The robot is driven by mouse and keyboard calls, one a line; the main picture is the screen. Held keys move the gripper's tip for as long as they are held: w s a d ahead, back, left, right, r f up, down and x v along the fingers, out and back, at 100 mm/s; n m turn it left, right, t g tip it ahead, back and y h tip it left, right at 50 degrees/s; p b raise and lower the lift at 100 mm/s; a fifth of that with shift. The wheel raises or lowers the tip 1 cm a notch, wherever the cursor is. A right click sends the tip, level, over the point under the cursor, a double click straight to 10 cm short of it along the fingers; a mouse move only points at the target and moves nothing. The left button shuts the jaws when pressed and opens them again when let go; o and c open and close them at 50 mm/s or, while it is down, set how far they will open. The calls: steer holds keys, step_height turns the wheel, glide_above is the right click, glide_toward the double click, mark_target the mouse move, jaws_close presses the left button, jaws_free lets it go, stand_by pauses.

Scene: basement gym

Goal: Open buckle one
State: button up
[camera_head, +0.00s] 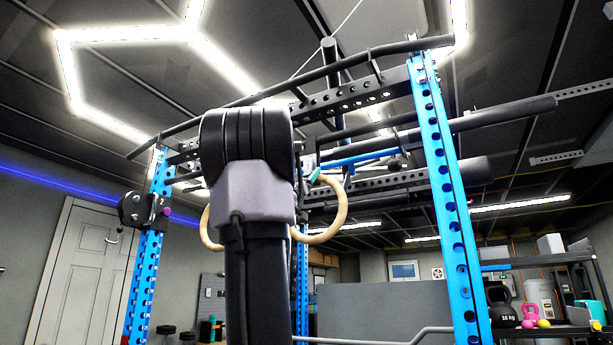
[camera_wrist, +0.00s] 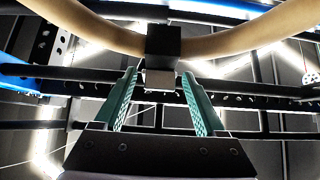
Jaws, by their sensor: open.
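Two wooden gym rings hang at the rack in the head view, a left ring (camera_head: 207,230) and a right ring (camera_head: 337,218), both partly hidden by my arm. In the wrist view, one wooden ring (camera_wrist: 235,43) curves across the top. A black block (camera_wrist: 163,41), with a grey piece (camera_wrist: 160,79) below it, sits at the ring's middle and looks like a strap buckle. I cannot tell whether it is buckle one. My gripper (camera_wrist: 159,75) has its green fingers apart, on either side of the grey piece in the picture. Contact is unclear. In the head view only a bit of green finger (camera_head: 314,173) shows.
A blue rack upright (camera_head: 446,190) stands right of my arm and another (camera_head: 142,280) stands left. Black bars (camera_head: 500,115) cross overhead. A black attachment (camera_head: 140,210) sits on the left upright. A shelf with kettlebells (camera_head: 503,313) is at the right.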

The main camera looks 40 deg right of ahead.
mark_target(307, 167)
jaws_close()
steer(key=shift+a, duration=0.1)
steer(key=shift+s+a+r+g+y, duration=0.2)
steer(key=shift+a+y, duration=0.15)
steer(key=shift+y, duration=0.3)
steer(key=shift+s+a+r+g+y, duration=0.15)
steer(key=shift+a+y, duration=0.15)
steer(key=shift+y, duration=0.35)
steer(key=y, duration=0.1)
steer(key=a+y, duration=0.1)
steer(key=shift+r+y, duration=0.3)
steer(key=shift+r, duration=0.1)
steer(key=shift+a+r+g+y, duration=0.5)
steer(key=shift+a+g+y, duration=0.05)
steer(key=shift+y, duration=0.55)
steer(key=shift+s+a+r+g+y, duration=0.2)
steer(key=shift+r+g+y, duration=0.3)
steer(key=shift+y, duration=0.6)
